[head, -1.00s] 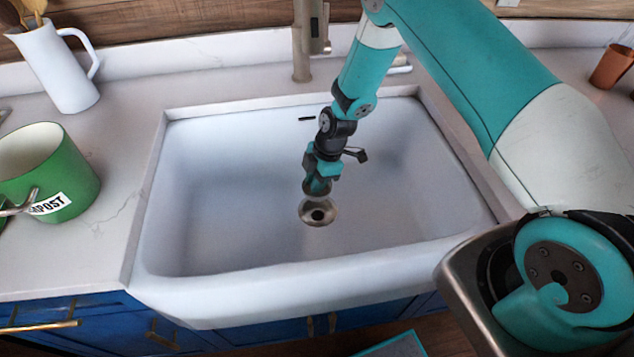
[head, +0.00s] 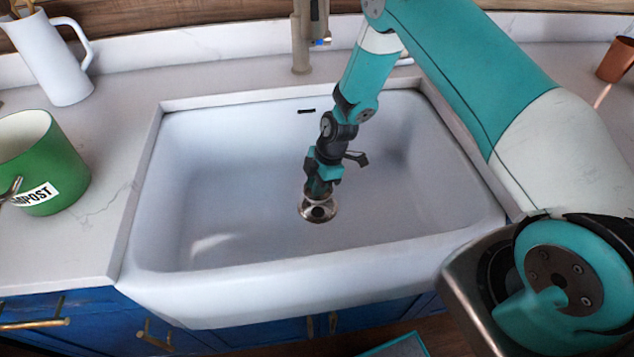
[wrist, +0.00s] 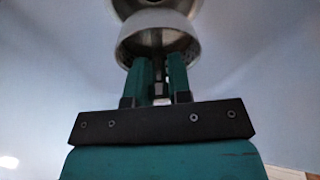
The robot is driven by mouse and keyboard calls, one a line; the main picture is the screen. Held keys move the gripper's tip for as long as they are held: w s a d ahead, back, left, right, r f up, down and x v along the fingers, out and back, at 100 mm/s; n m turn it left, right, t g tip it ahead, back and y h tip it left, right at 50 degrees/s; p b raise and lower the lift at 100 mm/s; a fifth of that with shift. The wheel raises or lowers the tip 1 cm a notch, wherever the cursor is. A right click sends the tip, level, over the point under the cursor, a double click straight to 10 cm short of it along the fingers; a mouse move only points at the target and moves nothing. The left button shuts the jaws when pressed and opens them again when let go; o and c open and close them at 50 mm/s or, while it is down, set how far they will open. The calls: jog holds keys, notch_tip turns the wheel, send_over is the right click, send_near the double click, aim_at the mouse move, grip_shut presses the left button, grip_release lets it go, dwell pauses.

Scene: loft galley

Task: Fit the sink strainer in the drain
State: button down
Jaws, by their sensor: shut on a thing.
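My gripper (head: 319,187) points down into the white sink (head: 230,200), just over the round metal drain (head: 318,214). In the wrist view its two teal fingers (wrist: 160,75) are shut on the post of the metal sink strainer (wrist: 184,40). The strainer is bowl-shaped, and the drain (wrist: 120,8) shows beyond it, cut off at the top of that view. In the head view the strainer is small and overlaps the far side of the drain. I cannot tell whether it touches the drain.
A tap (head: 301,40) stands behind the sink. A green compost bin (head: 62,180) and a white jug (head: 50,60) stand on the left counter. A copper cup (head: 615,60) is at the far right. The rest of the basin is empty.

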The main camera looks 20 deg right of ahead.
jog(key=shift+f+b, duration=2.85)
jog(key=shift+f, duration=0.85)
jog(key=c, duration=1)
grip_release()
jog(key=shift+o, duration=0.2)
jog(key=v, duration=1.7)
jog(key=shift+r+b, duration=0.25)
jog(key=shift+b, duration=0.05)
